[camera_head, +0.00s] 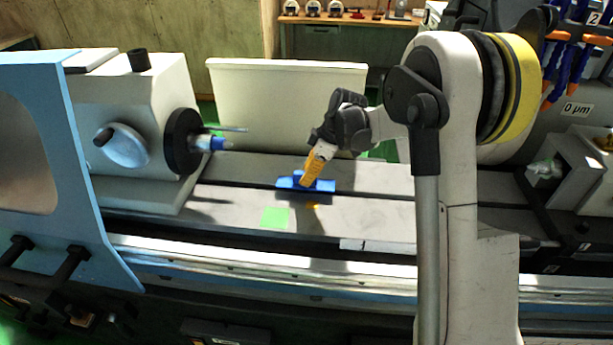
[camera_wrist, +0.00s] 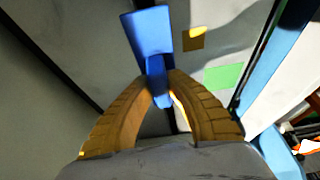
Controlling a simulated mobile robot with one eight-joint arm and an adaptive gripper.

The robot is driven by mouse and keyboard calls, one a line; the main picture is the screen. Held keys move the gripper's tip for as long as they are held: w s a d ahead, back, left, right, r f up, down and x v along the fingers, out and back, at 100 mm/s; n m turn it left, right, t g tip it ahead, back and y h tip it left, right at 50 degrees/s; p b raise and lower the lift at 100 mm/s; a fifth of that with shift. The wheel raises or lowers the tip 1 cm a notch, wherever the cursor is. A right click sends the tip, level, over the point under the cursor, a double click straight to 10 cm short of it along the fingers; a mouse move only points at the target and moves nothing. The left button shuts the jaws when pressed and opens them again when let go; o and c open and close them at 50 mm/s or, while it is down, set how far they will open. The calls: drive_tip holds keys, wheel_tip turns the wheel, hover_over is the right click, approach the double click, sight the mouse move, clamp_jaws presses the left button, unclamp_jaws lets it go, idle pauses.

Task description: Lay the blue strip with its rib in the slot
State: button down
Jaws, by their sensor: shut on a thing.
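The blue strip (camera_head: 291,183) is in the orange fingers of my gripper (camera_head: 309,180), over the grey machine table. The wrist view shows the strip (camera_wrist: 149,32) with its broad blue part beyond the fingertips and a narrower part between the two fingers of my gripper (camera_wrist: 158,82). The fingers are shut on it. A dark slot (camera_head: 240,184) runs lengthwise along the table, and the strip lies roughly along it in the head view. The rib's underside is hidden, so I cannot tell whether it is in the slot. A shadow shows just in front of the strip.
A green square (camera_head: 275,217) lies on the table in front of the strip; it also shows in the wrist view (camera_wrist: 222,76). A small brown square (camera_wrist: 193,40) is nearby. The white headstock (camera_head: 130,120) with its dark chuck stands left. A cream panel (camera_head: 285,105) stands behind.

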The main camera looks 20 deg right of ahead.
drive_tip(key=shift+f+b, duration=0.75)
drive_tip(key=shift+f, duration=0.4)
drive_tip(key=c, duration=1.4)
unclamp_jaws()
drive_tip(key=shift+r, duration=0.1)
drive_tip(key=v, duration=1.2)
